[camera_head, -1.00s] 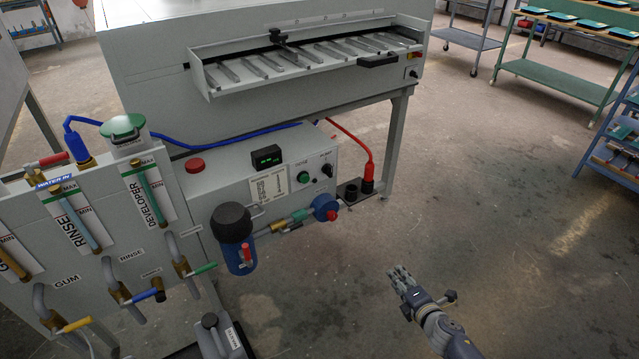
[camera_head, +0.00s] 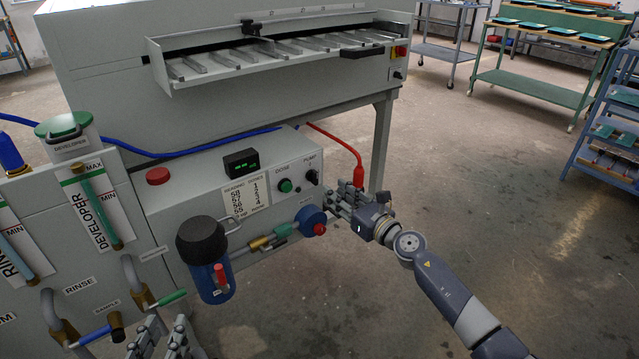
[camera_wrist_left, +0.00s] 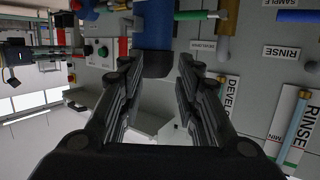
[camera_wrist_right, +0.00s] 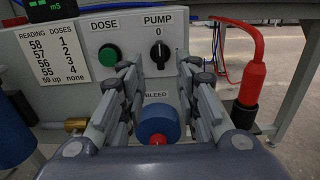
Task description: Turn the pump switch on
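The pump switch (camera_wrist_right: 160,53) is a black rotary knob on the grey panel, under the label PUMP and a 0. Its pointer looks upright, toward the 0. It also shows in the head view (camera_head: 312,177). My right gripper (camera_wrist_right: 158,73) is open and empty in front of the panel, its fingers spread to either side below the knob; it also shows in the head view (camera_head: 340,198). Contact with the knob is not visible. My left gripper (camera_wrist_left: 156,62) is open and empty, low at the front in the head view (camera_head: 165,338).
A green dose button (camera_wrist_right: 109,55) sits left of the switch. A blue bleed fitting with a red centre (camera_wrist_right: 158,122) projects below it. A red hose connector (camera_wrist_right: 248,88) stands to the right. A blue filter with a black cap (camera_head: 203,240) stands out in front of the cabinet.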

